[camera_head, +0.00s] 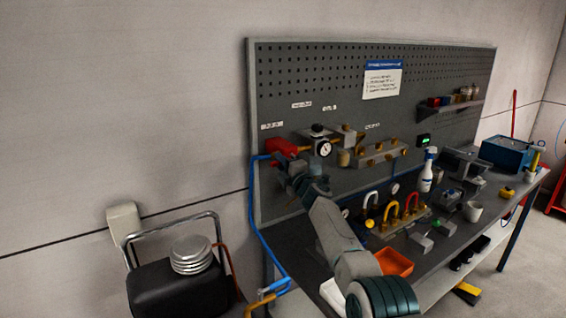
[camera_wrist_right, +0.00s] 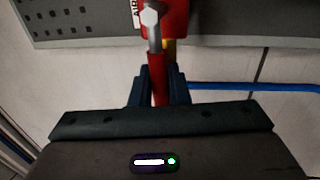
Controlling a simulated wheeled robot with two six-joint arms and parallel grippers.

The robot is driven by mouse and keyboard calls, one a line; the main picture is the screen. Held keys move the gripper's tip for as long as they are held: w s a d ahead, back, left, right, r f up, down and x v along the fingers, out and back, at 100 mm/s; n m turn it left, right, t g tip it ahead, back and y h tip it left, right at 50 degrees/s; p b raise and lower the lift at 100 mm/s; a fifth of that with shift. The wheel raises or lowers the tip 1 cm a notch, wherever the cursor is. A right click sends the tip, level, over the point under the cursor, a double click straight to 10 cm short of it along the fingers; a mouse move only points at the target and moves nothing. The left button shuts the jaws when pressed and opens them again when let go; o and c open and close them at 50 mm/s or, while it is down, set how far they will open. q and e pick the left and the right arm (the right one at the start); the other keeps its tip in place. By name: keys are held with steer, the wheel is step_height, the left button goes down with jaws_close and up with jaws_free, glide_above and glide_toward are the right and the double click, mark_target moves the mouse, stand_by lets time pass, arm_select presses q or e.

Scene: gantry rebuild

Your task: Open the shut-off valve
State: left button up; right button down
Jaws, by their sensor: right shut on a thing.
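The shut-off valve (camera_head: 281,147) is a red fitting at the left of the pegboard, where the blue hose meets the brass pipework. In the right wrist view its red body (camera_wrist_right: 178,18) shows at the top, with a silver bolt head and a red lever (camera_wrist_right: 158,78) pointing down toward me. My right gripper (camera_wrist_right: 160,92) is shut on the red lever, with a dark finger on each side of it. In the head view my right gripper (camera_head: 297,168) is at the valve and partly covers it. My left gripper is not in view.
A pressure gauge (camera_head: 324,148) sits just right of the valve. The blue hose (camera_head: 254,215) runs down the board's left edge. The bench below holds an orange tray (camera_head: 394,262), a spray bottle (camera_head: 427,170) and a blue toolbox (camera_head: 506,152).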

steer(key=shift+r+m, duration=0.1)
steer(key=shift+m, duration=0.2)
steer(key=c, duration=1.5)
jaws_free()
steer(key=shift+o, duration=0.2)
steer(key=shift+s, duration=0.1)
